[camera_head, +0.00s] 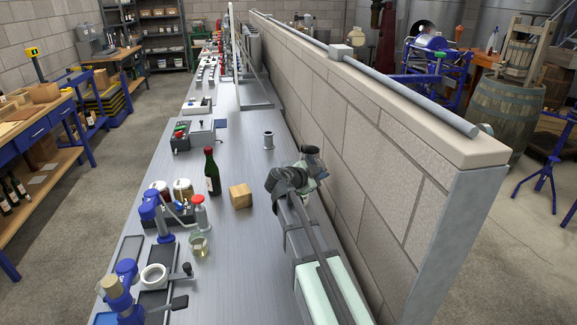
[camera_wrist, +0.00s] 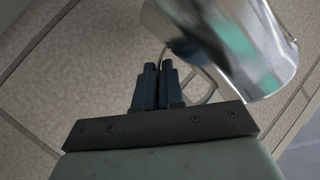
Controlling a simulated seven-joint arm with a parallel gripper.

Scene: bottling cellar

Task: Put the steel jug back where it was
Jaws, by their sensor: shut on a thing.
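The steel jug (camera_wrist: 232,45) is large and shiny in the wrist view, with its thin handle (camera_wrist: 207,88) at its left side. My gripper (camera_wrist: 160,68) has its dark fingers close together on the handle. In the head view the jug (camera_head: 311,151) shows only in part beside the wall, behind my wrist, with its dark mouth upward. My gripper in the head view is mostly hidden by my own wrist. Whether the jug touches the bench cannot be told.
A dark bottle (camera_head: 212,172) and a wooden block (camera_head: 240,196) stand left of my arm. A block wall (camera_head: 375,150) runs close along the right.

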